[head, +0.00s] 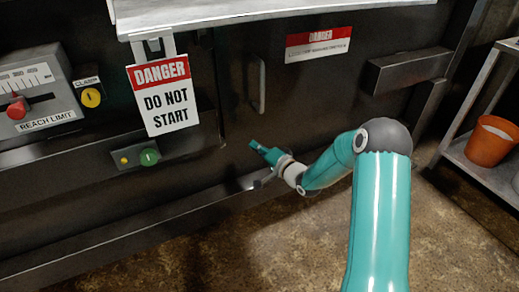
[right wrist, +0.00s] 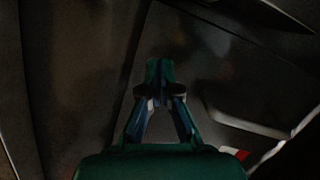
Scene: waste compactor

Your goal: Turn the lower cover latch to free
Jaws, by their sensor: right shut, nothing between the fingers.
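My right gripper (head: 258,148) is in front of the dark machine cover (head: 300,100), below its upright bar handle (head: 257,85), and appears apart from it. Its fingers are shut and empty; they also show together in the right wrist view (right wrist: 160,70). A small grey piece (head: 250,184) sits low on the cover, just below and behind my right wrist. It may be the lower latch, but it is small and partly hidden, and I cannot tell its position. My left gripper is not in view.
A "DO NOT START" sign (head: 162,95) hangs at left above a green button (head: 149,157). A grey control box (head: 37,95) is at far left. A dark box-like ledge (head: 408,72) juts out at right. A shelf with an orange bucket (head: 491,142) stands at far right.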

